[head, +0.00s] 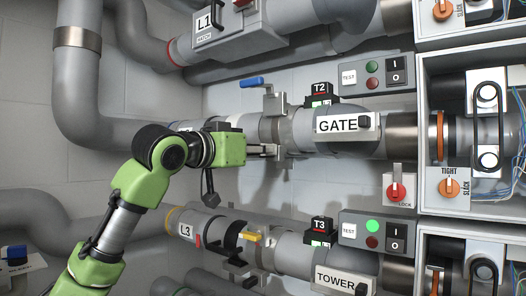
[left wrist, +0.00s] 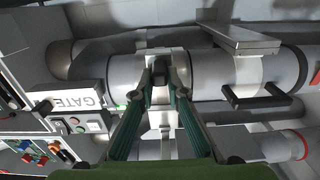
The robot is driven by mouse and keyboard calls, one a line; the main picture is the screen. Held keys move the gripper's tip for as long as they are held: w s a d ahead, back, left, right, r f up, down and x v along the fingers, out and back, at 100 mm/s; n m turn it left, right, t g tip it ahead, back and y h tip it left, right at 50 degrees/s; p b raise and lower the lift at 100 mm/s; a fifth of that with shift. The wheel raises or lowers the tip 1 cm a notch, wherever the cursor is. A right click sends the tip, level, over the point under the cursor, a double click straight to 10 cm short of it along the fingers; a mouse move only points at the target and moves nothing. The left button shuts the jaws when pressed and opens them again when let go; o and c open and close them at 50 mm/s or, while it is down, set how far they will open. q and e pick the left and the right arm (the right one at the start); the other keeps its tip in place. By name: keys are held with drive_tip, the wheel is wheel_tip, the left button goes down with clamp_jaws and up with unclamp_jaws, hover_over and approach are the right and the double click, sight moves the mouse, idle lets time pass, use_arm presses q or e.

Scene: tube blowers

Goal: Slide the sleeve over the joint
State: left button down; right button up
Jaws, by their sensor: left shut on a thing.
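The middle tube line has a GATE section (head: 335,125) on the right. A grey sleeve (head: 272,128) with a light bracket and a blue lever (head: 258,82) sits around the tube just left of it. My left gripper (head: 274,151) comes in from the left, in front of the sleeve. In the left wrist view, my gripper's fingertips (left wrist: 160,72) close on a small dark handle (left wrist: 157,76) at the tube's front. The GATE label (left wrist: 80,98) shows upside down at the left there. The joint under the sleeve is hidden. My right gripper is out of view.
The lower TOWER line (head: 330,278) has an open dark sleeve (head: 232,236) and a yellow lever (head: 250,237). The L1 tube (head: 220,35) runs above. Switch boxes (head: 375,76) and a wall cabinet (head: 470,85) stand at the right.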

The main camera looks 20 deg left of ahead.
use_arm(q)
drive_tip(key=shift+w+a, duration=0.1)
drive_tip(key=shift+a, duration=0.05)
drive_tip(key=a+p, duration=0.1)
drive_tip(key=w+a, duration=0.1)
drive_tip(key=a, duration=0.1)
drive_tip(key=a+p, duration=0.1)
drive_tip(key=shift+w+a+r+p, duration=0.1)
drive_tip(key=shift+w+a+p, duration=0.15)
drive_tip(key=shift+a+p, duration=0.1)
drive_tip(key=c, duration=2.2)
unclamp_jaws()
drive_tip(key=shift+o, duration=1.1)
drive_tip(key=shift+w, duration=0.2)
wheel_tip(320, 180, up, 10)
drive_tip(key=shift+w+a+f, duration=0.15)
drive_tip(key=shift+w+f, duration=0.05)
drive_tip(key=shift+f, duration=0.05)
